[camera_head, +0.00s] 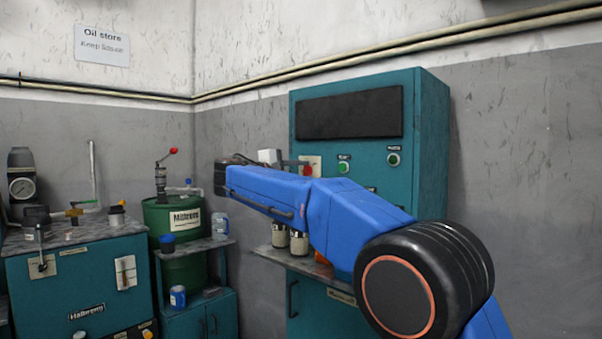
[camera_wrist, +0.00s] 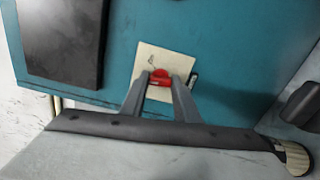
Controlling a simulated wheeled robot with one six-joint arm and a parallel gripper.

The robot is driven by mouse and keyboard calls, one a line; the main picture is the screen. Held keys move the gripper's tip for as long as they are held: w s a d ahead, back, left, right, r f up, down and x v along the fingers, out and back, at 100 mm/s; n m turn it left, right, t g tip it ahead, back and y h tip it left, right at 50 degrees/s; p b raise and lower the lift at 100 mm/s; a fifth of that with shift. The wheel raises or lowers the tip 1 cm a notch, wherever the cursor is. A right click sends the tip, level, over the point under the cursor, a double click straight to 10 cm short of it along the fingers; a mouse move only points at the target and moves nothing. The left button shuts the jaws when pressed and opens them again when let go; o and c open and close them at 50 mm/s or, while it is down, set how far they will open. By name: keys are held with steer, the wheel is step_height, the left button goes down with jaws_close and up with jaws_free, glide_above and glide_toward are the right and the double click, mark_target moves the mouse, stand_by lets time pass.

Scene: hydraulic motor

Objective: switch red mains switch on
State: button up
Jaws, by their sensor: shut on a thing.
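The red mains switch (camera_wrist: 160,77) sits on a cream plate (camera_wrist: 165,58) on the teal cabinet front. In the wrist view my gripper (camera_wrist: 160,82) has its two grey fingers on either side of the red switch, shut on it. In the head view the red switch (camera_head: 307,170) shows just beyond my blue arm, with the cream plate around it. My gripper (camera_head: 290,163) reaches the cabinet there, partly hidden by the arm. The exact turn of the switch is too small to tell.
Jars (camera_head: 299,242) stand on the ledge below. A green oil drum (camera_head: 178,218) and a teal bench unit (camera_head: 85,280) stand to the left.

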steer(key=m, duration=0.5)
steer(key=shift+f+m, duration=0.1)
steer(key=shift+m, duration=0.2)
steer(key=m, duration=0.4)
steer(key=shift+m, duration=0.4)
steer(key=o, duration=1)
steer(key=shift+o, duration=0.2)
steer(key=shift+s, duration=0.1)
steer(key=v, duration=1.7)
steer(key=shift+a, duration=0.2)
steer(key=shift+s, duration=0.15)
